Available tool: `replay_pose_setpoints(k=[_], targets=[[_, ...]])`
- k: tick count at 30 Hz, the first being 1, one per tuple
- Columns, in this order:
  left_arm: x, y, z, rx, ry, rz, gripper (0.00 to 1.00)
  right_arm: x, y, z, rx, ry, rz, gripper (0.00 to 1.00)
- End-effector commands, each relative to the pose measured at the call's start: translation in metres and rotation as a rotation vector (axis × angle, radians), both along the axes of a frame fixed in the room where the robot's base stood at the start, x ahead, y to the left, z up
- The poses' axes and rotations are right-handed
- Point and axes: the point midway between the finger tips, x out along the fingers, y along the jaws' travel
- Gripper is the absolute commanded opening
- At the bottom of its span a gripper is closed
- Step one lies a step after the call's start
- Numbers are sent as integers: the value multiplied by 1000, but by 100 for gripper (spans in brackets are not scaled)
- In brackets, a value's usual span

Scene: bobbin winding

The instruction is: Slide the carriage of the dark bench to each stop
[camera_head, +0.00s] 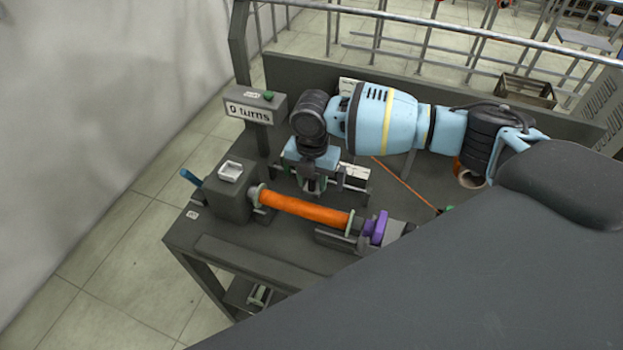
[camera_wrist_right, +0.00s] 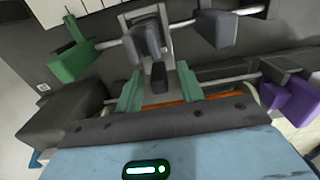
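The dark bench (camera_head: 270,249) carries a rail behind an orange cylinder. My right gripper (camera_head: 314,186) reaches down over the rail, hiding much of the carriage in the head view. In the right wrist view its two teal fingers (camera_wrist_right: 159,88) are apart, with the carriage's dark knob (camera_wrist_right: 158,77) between them and gaps on both sides. The grey carriage (camera_wrist_right: 146,40) sits on the rail. A green stop block (camera_wrist_right: 70,60) stands left of it, and a grey block (camera_wrist_right: 216,28) stands right. My left gripper is not in view.
The orange cylinder (camera_head: 303,208) lies between a grey box (camera_head: 227,195) and a purple piece (camera_head: 376,228), close in front of the gripper. A display (camera_head: 250,112) reads "0 turns". An orange line (camera_head: 405,185) runs at right. My dark body covers the lower right.

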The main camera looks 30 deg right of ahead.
Motion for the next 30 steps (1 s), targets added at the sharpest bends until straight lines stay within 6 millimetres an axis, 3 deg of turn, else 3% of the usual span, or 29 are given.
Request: replay_pose_setpoints(k=[10,19,30], targets=[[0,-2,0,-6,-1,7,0,0,0,-4,1,-1,0,37],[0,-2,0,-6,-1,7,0,0,0,-3,1,-1,0,0],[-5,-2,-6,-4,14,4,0,8,1,-6,0,1,0,0]])
